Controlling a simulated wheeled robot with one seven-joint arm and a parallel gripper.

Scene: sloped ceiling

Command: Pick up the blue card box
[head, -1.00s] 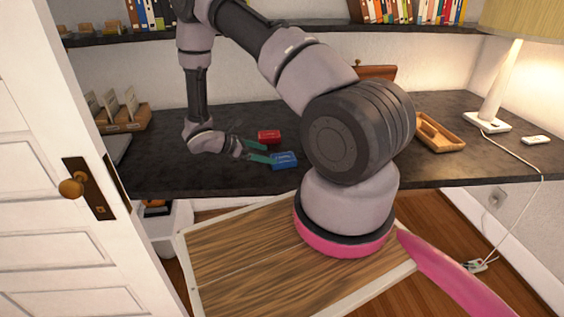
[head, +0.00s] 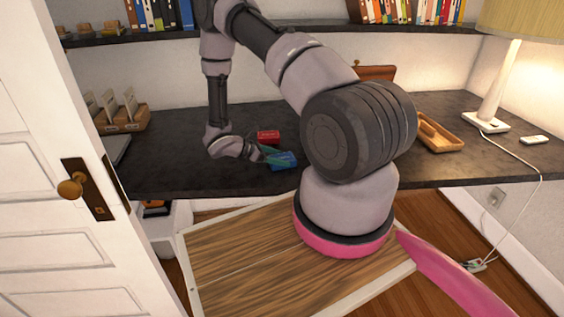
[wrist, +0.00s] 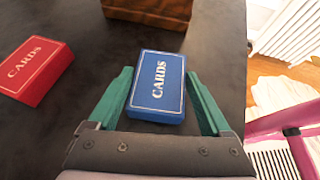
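The blue card box (wrist: 157,84) lies flat on the dark desk, with "CARDS" printed on its top. It also shows in the head view (head: 283,160), partly covered by a finger. My gripper (wrist: 160,88) is open, its green fingers on either side of the near part of the box. A narrow gap shows at the left finger and at the right finger. In the head view my gripper (head: 274,154) is low over the desk at the box.
A red card box (wrist: 34,72) lies left of the blue one. A brown wooden box (wrist: 148,10) stands beyond it. The desk's edge (wrist: 247,75) is to the right in the wrist view. A wooden tray (head: 440,136) and a lamp (head: 497,90) are at the desk's right.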

